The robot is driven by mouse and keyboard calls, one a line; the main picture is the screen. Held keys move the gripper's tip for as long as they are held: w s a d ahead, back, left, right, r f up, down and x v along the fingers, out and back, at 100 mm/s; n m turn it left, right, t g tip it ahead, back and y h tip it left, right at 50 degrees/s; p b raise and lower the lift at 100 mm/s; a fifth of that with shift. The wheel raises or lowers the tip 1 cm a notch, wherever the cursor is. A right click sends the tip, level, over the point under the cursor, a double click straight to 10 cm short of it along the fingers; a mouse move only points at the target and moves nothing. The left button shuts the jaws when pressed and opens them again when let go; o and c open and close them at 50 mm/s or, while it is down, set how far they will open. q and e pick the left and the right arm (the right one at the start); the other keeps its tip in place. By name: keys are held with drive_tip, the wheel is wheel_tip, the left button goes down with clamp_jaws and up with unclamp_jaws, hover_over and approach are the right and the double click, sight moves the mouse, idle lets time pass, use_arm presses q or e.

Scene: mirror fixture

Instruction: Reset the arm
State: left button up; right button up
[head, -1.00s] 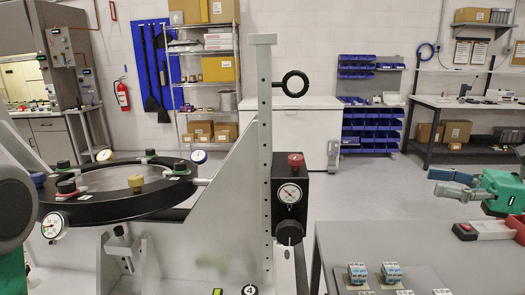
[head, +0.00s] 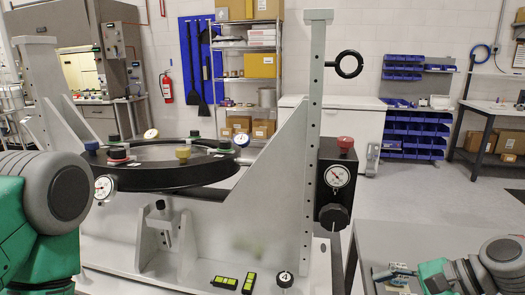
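The mirror fixture is in the head view, with a round mirror in a black ring (head: 165,176) lying nearly flat on a pale grey frame (head: 275,165). Of my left arm (head: 50,200), only green and grey links show at the left edge; its gripper is out of view. My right arm (head: 490,262) shows in the lower right corner, green and grey, over the grey table. Small blue-grey parts (head: 395,272) lie at its left end. I cannot make out whether they are its fingers or parts on the table.
An upright post with a black ring (head: 349,66), a gauge (head: 337,176) and a black knob (head: 333,216) rises right of the mirror. Open floor (head: 420,195) lies behind the grey table (head: 385,235).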

drive_tip(key=s+a+f+n+g+h+b, duration=0.2)
drive_tip(key=s+f+n+h, duration=0.15)
drive_tip(key=s+f, duration=0.4)
drive_tip(key=s+a+f+n+g+h+b, duration=0.15)
drive_tip(key=s+f+n, duration=0.3)
drive_tip(key=f, duration=0.65)
use_arm(q)
wheel_tip(320, 180, down, 7)
drive_tip(key=a+b, duration=0.1)
drive_tip(key=b, duration=0.1)
drive_tip(key=shift+a, duration=0.3)
use_arm(e)
drive_tip(key=s+d+f+n+h, duration=0.4)
drive_tip(key=s+f+n, duration=0.5)
drive_tip(key=s, duration=0.2)
drive_tip(key=shift+s+d+f+h, duration=0.2)
drive_tip(key=shift+d+h, duration=0.1)
drive_tip(key=shift+d, duration=0.05)
use_arm(q)
drive_tip(key=shift+d, duration=0.1)
use_arm(e)
drive_tip(key=shift+g, duration=0.25)
use_arm(q)
drive_tip(key=shift+d+r, duration=0.1)
drive_tip(key=shift+d, duration=0.3)
use_arm(e)
drive_tip(key=shift+d+f, duration=0.15)
drive_tip(key=shift+d, duration=0.3)
